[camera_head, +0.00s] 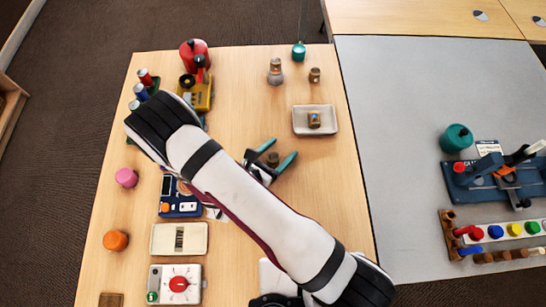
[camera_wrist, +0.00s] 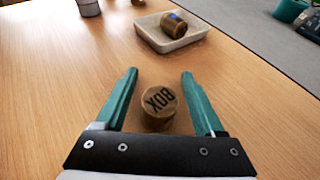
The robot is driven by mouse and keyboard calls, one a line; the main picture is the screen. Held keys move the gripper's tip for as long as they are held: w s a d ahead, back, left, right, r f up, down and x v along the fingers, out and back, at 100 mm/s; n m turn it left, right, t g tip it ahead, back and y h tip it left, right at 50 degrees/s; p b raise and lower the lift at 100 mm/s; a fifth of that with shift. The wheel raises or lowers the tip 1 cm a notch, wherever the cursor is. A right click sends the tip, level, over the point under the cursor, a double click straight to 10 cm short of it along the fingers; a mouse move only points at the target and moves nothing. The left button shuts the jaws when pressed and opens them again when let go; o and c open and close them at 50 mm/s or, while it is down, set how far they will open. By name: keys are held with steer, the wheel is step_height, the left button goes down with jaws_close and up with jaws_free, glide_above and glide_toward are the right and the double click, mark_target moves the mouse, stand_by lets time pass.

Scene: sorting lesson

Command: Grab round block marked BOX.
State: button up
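The round block marked BOX (camera_wrist: 158,106) is a brown wooden cylinder. Its flat top faces up, and the lettering looks upside down in the wrist view. My gripper (camera_wrist: 160,74) has two green fingers spread wide, one on each side of the block. A gap shows between the block and each finger, and nothing is held. In the head view the block (camera_head: 273,159) shows as a small brown shape between the fingers of my gripper (camera_head: 284,148). How high the fingers are above the table is hard to tell.
A white tray (camera_head: 297,125) holding another brown round block (camera_head: 314,120) with a blue mark lies beyond my fingertips. A grey weight (camera_head: 275,75) and a small brown cylinder (camera_head: 314,75) stand farther back. Bare wooden table (camera_head: 335,185) surrounds the block.

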jaws_close()
steer(key=shift+r, duration=0.1)
